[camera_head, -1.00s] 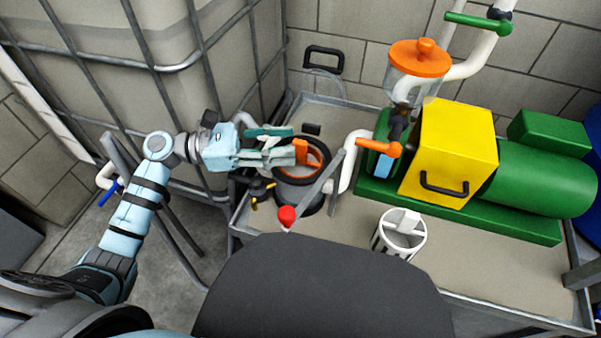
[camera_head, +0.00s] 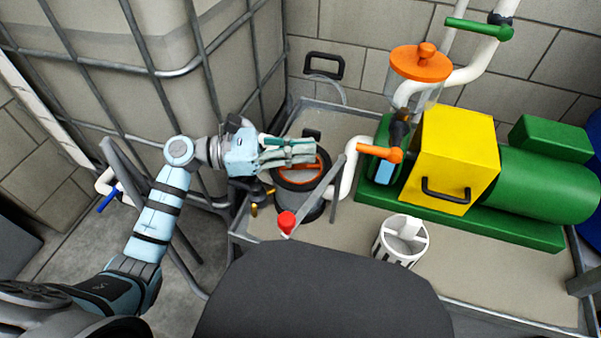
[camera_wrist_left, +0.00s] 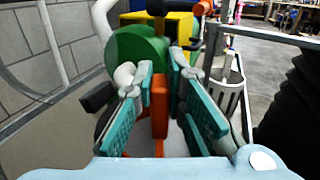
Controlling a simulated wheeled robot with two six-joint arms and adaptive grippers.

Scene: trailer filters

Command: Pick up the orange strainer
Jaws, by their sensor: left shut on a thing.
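The orange strainer (camera_head: 303,172) is in the round dark housing (camera_head: 307,212) on the left of the tray table in the head view. Its orange rim and a crosswise part show below my fingers. My left gripper (camera_head: 313,150) reaches over the housing from the left. In the left wrist view, its two teal-padded fingers (camera_wrist_left: 163,105) are shut on an upright orange piece (camera_wrist_left: 160,95), the strainer's handle. The fingers hide part of the handle in the head view. My right gripper is not in view.
A white slotted basket (camera_head: 384,243) stands to the right on the tray table (camera_head: 480,262). A white pipe with an orange-handled valve (camera_head: 380,152) rises close to the housing. The green pump (camera_head: 540,185) with a yellow box (camera_head: 455,150) is farther right. A caged tank (camera_head: 120,70) stands left.

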